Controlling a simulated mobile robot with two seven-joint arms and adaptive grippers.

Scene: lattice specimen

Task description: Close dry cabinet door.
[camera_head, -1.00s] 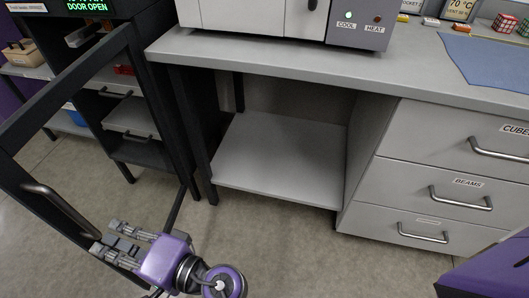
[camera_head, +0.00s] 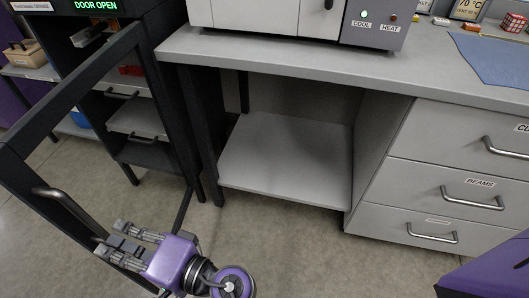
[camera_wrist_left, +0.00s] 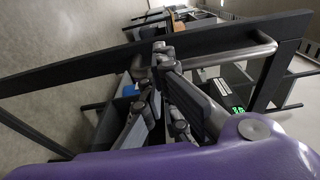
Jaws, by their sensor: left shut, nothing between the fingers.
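The dry cabinet (camera_head: 163,100) is dark, at the left of the head view, and its display reads "DOOR OPEN". Its dark-framed door (camera_head: 78,88) stands open, swung out towards me. A curved metal handle (camera_head: 66,206) is on the door's near edge; it also shows in the left wrist view (camera_wrist_left: 232,52). My purple left gripper (camera_head: 112,238) is shut and empty at the door's near edge, by the handle's lower end. Whether the fingers touch the door or handle I cannot tell. My right gripper is not in view.
A grey workbench (camera_head: 300,66) with an open lower shelf (camera_head: 285,160) stands right of the cabinet. Labelled drawers (camera_head: 460,185) with bar handles are further right. Inside the cabinet are shelves with handles (camera_head: 150,137). The floor (camera_head: 300,250) in front is clear.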

